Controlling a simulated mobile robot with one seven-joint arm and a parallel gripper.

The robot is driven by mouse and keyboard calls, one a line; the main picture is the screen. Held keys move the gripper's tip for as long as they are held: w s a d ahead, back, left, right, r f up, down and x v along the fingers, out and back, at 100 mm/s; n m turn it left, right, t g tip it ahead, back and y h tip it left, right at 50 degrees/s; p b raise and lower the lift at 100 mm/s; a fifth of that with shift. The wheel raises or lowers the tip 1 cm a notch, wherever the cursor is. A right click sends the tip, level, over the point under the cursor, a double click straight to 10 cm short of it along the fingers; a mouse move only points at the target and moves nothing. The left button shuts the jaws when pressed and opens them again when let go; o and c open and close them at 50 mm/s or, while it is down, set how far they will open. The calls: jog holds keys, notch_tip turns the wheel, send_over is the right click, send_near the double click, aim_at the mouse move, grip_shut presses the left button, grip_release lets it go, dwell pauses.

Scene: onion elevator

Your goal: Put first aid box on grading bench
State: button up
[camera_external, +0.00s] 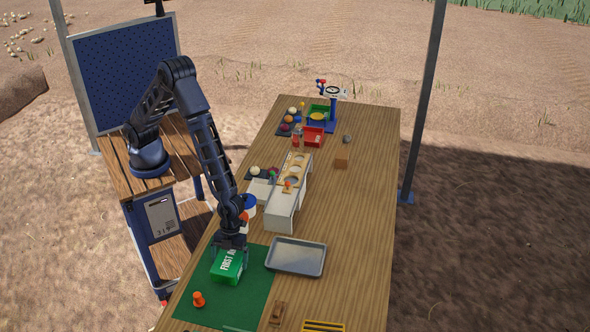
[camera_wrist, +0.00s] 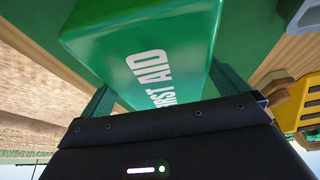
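The first aid box (camera_external: 228,266) is green with white "FIRST AID" lettering. It is over the green mat at the near end of the long wooden bench (camera_external: 345,215); I cannot tell whether it rests on the mat or is slightly above it. My gripper (camera_external: 231,246) points down at the box. In the wrist view, the box (camera_wrist: 150,50) fills the space between my two fingers (camera_wrist: 165,90), which press against its opposite sides. The box's underside is hidden.
A grey metal tray (camera_external: 296,257) lies right of the box. An orange object (camera_external: 198,299) stands on the green mat (camera_external: 245,303). A pale grading rack (camera_external: 288,195) is farther back. The bench's right side is mostly clear.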

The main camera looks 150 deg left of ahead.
jog(key=v, duration=1.2)
jog(key=s+d+r+n+y, duration=0.15)
jog(key=s+d+r, duration=0.35)
jog(key=s+r, duration=0.55)
jog(key=s+d+r+n, duration=0.2)
jog(key=s+d+r, duration=0.3)
jog(key=s+r, duration=0.55)
jog(key=s+d+r+n+y, duration=0.1)
jog(key=s+r+n, duration=0.1)
jog(key=s, duration=1)
jog(key=s+d+r+n+t, duration=0.1)
jog(key=s+r+n, duration=0.1)
jog(key=s, duration=1)
jog(key=shift+s+r+n+y, duration=0.35)
jog(key=shift+s+r+n, duration=0.05)
jog(key=shift+n, duration=0.35)
